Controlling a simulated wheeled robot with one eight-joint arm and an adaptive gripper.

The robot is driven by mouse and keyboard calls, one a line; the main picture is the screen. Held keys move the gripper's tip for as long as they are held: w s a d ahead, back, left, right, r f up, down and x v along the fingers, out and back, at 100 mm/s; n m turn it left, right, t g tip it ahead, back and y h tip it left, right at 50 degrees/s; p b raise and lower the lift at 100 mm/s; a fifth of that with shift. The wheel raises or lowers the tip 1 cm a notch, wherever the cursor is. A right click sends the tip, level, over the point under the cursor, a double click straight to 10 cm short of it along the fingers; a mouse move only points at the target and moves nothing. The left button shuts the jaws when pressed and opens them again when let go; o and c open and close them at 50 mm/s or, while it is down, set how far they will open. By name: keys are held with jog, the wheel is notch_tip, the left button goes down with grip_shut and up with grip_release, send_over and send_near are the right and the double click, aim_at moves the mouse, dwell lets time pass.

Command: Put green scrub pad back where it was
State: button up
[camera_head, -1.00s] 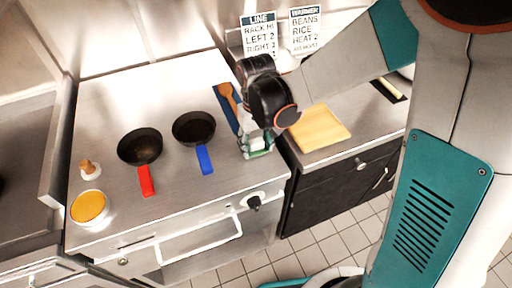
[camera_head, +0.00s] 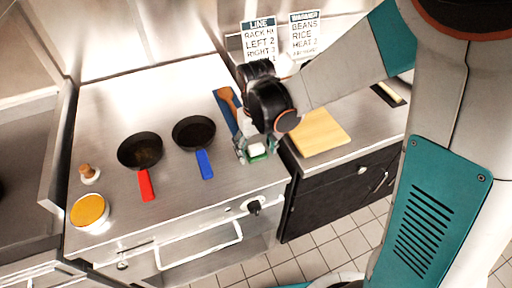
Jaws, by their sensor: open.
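The green scrub pad (camera_head: 257,157) shows as a small patch of green with a pale top at the right front part of the steel counter. My gripper (camera_head: 255,150) is low over it, pointing down, with its fingers open around or just above the pad. I cannot tell whether the fingers touch the pad. My wrist hides part of the area behind it.
A blue mat (camera_head: 222,98) with a wooden spoon (camera_head: 229,97) lies behind my gripper. A blue-handled pan (camera_head: 194,131) and a red-handled pan (camera_head: 140,150) stand to the left. A cutting board (camera_head: 319,132) lies right, across a gap between counters.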

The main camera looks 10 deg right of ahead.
aim_at(256, 146)
notch_tip(256, 146, up, 12)
jog(key=p, duration=0.8)
